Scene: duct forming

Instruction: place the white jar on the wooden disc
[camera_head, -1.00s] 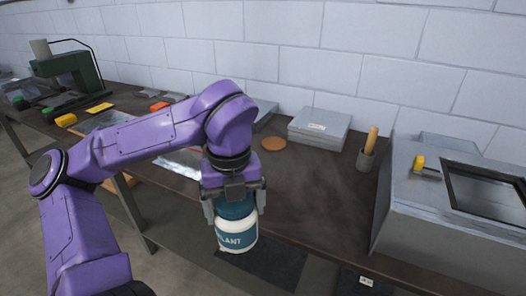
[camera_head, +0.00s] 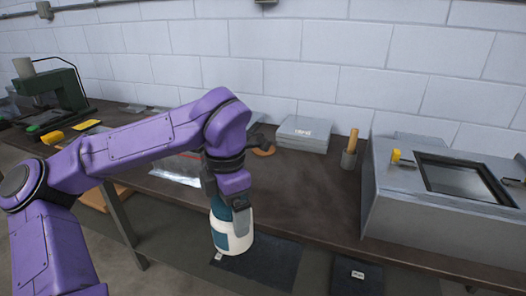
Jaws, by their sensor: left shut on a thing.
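The white jar (camera_head: 232,239) has a teal upper part and a teal label. My left gripper (camera_head: 228,205) is shut on its top and holds it upright in front of the bench's front edge. The wooden disc (camera_head: 264,150) lies flat on the bench behind the gripper, partly hidden by my left arm. The jar is apart from the disc, nearer to me. My right gripper is not in view.
The dark bench top (camera_head: 310,195) is clear to the right of the jar. A large grey box (camera_head: 430,205) fills the right. A green machine (camera_head: 50,88) stands far left.

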